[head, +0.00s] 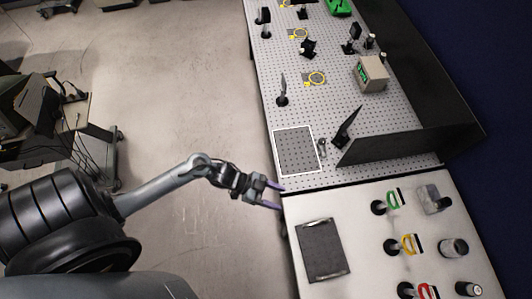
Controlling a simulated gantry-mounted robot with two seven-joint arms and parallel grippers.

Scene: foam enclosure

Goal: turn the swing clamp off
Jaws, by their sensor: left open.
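I cannot tell for sure which item is the swing clamp. A small metallic fitting (322,148) stands on the perforated table beside the white-outlined square, and it may be the clamp, but it is too small to read its state. My left gripper (279,197) is open and empty at the table's left edge, near the seam between the perforated table and the pale panel. It is below and left of the fitting, apart from it. My right gripper is not in view.
The perforated table (340,58) carries a dark tilted plate (348,126), a beige box (371,74) and black posts. A dark wall (400,146) stands right. The pale panel (368,278) holds a dark tray (322,250) and green (393,201), yellow (407,244) and red handles.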

